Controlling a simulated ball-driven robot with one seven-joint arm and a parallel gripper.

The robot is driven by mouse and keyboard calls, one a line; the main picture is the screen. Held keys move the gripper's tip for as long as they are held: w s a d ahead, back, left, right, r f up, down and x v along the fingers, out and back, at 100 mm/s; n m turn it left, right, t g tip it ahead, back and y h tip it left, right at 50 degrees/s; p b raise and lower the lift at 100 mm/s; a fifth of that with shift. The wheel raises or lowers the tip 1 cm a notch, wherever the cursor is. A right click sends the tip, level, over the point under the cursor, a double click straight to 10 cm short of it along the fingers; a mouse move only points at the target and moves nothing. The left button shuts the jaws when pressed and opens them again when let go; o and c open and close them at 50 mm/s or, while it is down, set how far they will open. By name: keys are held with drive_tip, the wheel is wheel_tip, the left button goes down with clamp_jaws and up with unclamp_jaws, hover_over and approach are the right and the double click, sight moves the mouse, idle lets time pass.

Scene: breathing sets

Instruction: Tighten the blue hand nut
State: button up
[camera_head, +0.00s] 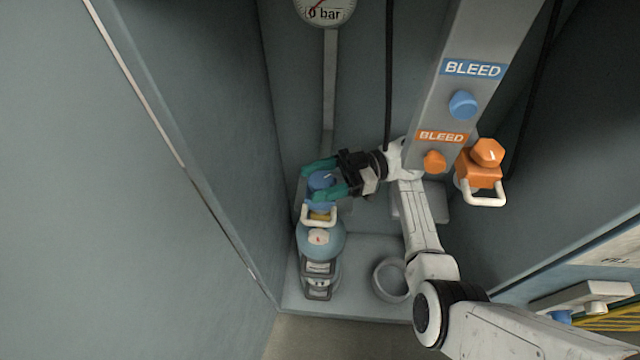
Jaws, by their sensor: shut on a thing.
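A white handle (318,217) shows just below the nut, at the cylinder's neck.
A gauge (324,10) above reads 0 bar. A grey column carries a blue bleed knob (463,104) and an orange bleed knob (434,162). An orange hand nut (487,153) with a white handle hangs to the right. An empty ring holder (391,280) is right of the cylinder.

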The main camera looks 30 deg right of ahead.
drive_tip(key=shift+f+n+g+b, duration=0.1)
drive_tip(key=shift+n+g+b, duration=0.4)
drive_tip(key=shift+n+g, duration=0.6)
drive_tip(key=shift+n+g+b, duration=0.5)
drive_tip(key=shift+n+g, duration=0.1)
drive_tip(key=shift+g, duration=1)
drive_tip(key=shift+a+n+g+b, duration=0.1)
drive_tip(key=shift+n+g+b, duration=0.2)
drive_tip(key=shift+n+g, duration=0.6)
drive_tip(key=o, duration=1)
drive_tip(key=shift+c, duration=0.2)
drive_tip(key=shift+m+t+p, duration=1)
drive_tip(key=shift+m+t, duration=0.8)
drive_tip(key=shift+t, duration=0.5)
drive_tip(key=shift+r+m+t+p, duration=0.2)
drive_tip(key=shift+m+t+p, duration=0.45)
drive_tip(key=shift+t, duration=0.45)
